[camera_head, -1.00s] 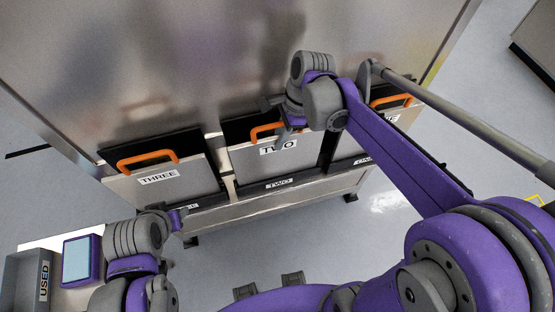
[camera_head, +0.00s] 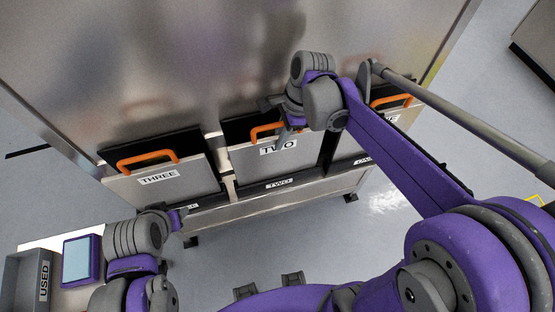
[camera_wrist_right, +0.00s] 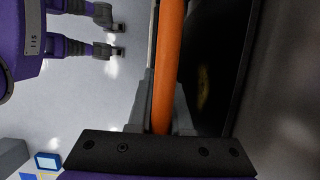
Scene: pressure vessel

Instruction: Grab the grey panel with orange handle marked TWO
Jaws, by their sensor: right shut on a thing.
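The grey panel marked TWO (camera_head: 263,164) sits in the middle slot of the steel vessel's front, with a second TWO label on the slot's lower edge. Its orange handle (camera_head: 259,131) is at the panel's top, partly hidden by my right gripper (camera_head: 280,127). In the right wrist view the handle (camera_wrist_right: 169,60) runs between the two grey fingers of my right gripper (camera_wrist_right: 163,100), which is shut on it. My left gripper (camera_head: 178,217) is in front of panel THREE, away from panel TWO; its jaws are too unclear to read.
The panel marked THREE (camera_head: 180,184), with an orange handle, stands to the left. Another orange-handled panel at right is partly hidden by my right arm. A grey USED bin (camera_head: 27,277) and a purple-framed box (camera_head: 81,260) are at lower left. A grey bar (camera_head: 460,122) crosses the right side.

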